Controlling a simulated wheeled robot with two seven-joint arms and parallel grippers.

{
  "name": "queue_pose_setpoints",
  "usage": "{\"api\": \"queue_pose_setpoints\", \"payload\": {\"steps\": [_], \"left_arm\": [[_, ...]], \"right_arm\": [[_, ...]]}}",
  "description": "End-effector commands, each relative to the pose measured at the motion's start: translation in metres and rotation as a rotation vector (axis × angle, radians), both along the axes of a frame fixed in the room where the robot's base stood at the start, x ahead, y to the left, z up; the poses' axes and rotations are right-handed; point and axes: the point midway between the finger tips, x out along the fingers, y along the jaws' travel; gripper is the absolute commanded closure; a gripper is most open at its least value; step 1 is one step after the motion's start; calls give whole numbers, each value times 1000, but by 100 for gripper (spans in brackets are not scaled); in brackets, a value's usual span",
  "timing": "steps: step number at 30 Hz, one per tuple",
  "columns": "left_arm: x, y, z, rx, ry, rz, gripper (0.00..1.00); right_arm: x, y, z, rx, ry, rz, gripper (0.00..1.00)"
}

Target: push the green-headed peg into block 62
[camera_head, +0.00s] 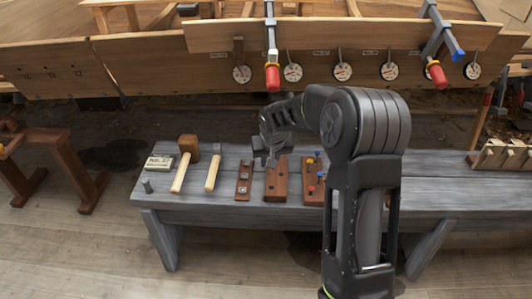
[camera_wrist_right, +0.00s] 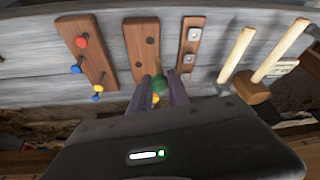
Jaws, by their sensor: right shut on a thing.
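The green-headed peg (camera_wrist_right: 160,84) is between the two fingers of my right gripper (camera_wrist_right: 162,88), which is shut on it. A yellow bit (camera_wrist_right: 155,98) shows beside the green head; I cannot tell what it belongs to. The gripper (camera_head: 271,158) is above the bench, by the far end of a brown block (camera_head: 276,184) with dark holes. That block also shows in the right wrist view (camera_wrist_right: 133,45). No number 62 is readable on any block. The peg's shaft is hidden, and I cannot tell whether its tip touches the block. My left gripper is not in view.
A block (camera_head: 311,197) with red, blue and yellow pegs stands to the right. The hull (camera_head: 150,62) rises behind.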

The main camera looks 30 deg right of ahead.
Motion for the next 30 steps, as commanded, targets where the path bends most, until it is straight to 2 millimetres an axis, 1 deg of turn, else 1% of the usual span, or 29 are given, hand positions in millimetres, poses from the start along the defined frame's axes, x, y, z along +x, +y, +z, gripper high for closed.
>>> {"api": "queue_pose_setpoints", "payload": {"steps": [1,2,5,6,8,9,12,15,18,21,24,30], "left_arm": [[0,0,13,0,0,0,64],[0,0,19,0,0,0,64],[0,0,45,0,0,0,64],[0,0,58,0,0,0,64],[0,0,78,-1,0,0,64],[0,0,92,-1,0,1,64],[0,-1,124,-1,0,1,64],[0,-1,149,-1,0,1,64],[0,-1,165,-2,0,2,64],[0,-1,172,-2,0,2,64],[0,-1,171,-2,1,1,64],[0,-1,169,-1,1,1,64]], "right_arm": [[1,12,8,3,3,21,100],[1,20,10,5,3,35,100],[-1,55,18,12,6,96,100],[-3,73,22,14,7,128,100],[-9,101,29,17,9,178,100],[-15,119,34,17,11,212,100],[-32,161,47,16,11,293,100],[-51,192,58,10,10,360,100],[-67,212,65,4,6,405,100],[-76,221,67,-1,2,429,100],[-78,224,66,-3,-1,436,100],[-78,223,64,-3,-1,435,100]]}}
